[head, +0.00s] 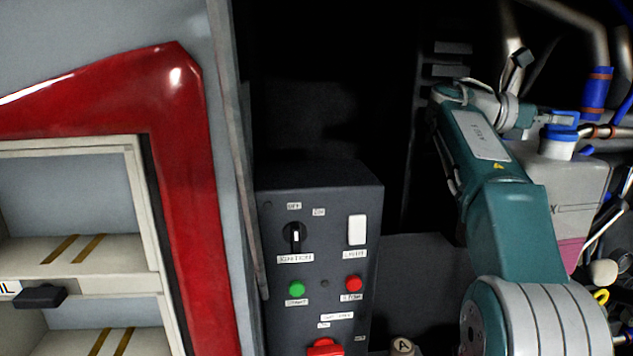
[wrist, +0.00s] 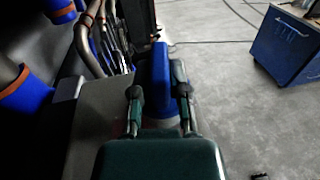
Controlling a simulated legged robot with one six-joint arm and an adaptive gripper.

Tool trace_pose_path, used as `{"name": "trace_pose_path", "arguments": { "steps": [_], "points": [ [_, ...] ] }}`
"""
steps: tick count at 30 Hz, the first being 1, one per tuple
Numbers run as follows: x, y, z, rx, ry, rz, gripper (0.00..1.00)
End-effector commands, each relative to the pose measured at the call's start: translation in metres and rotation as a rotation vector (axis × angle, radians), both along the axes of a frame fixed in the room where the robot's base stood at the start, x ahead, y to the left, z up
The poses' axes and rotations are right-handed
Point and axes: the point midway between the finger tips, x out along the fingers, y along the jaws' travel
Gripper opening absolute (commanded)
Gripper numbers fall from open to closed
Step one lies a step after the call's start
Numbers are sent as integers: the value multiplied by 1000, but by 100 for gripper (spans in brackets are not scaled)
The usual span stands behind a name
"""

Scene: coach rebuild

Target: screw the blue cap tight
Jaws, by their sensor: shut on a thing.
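The blue cap (head: 559,131) sits on the white neck (head: 557,149) at the top of a pale tank (head: 577,180) at the right of the head view. In the wrist view the blue cap (wrist: 159,85) lies between the two fingers of my gripper (wrist: 160,98). My gripper (head: 550,119) is shut on the cap, with a finger on each side. Part of the cap's lower edge is hidden by the gripper in the wrist view, so I cannot tell how far it is screwed down. Pink liquid shows low in the tank.
A dark control box (head: 320,265) with switches and buttons stands left of my arm. Pipes with blue hoses (head: 597,92) crowd the right, close to the tank. A blue cabinet (wrist: 285,47) stands on open grey floor in the wrist view.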

Motion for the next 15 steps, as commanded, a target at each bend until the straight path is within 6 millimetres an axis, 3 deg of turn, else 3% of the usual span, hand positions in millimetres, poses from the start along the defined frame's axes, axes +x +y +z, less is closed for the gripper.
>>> {"name": "trace_pose_path", "arguments": {
  "steps": [4,5,6,7,15],
  "points": [
    [-1,-6,-1,-1,1,-6,0],
    [-1,-7,-1,-1,1,-6,35],
    [-1,-7,-1,0,1,-6,53],
    [-1,-7,-1,0,1,-6,62],
    [-1,1,0,-4,1,-4,62]
  ]
}}
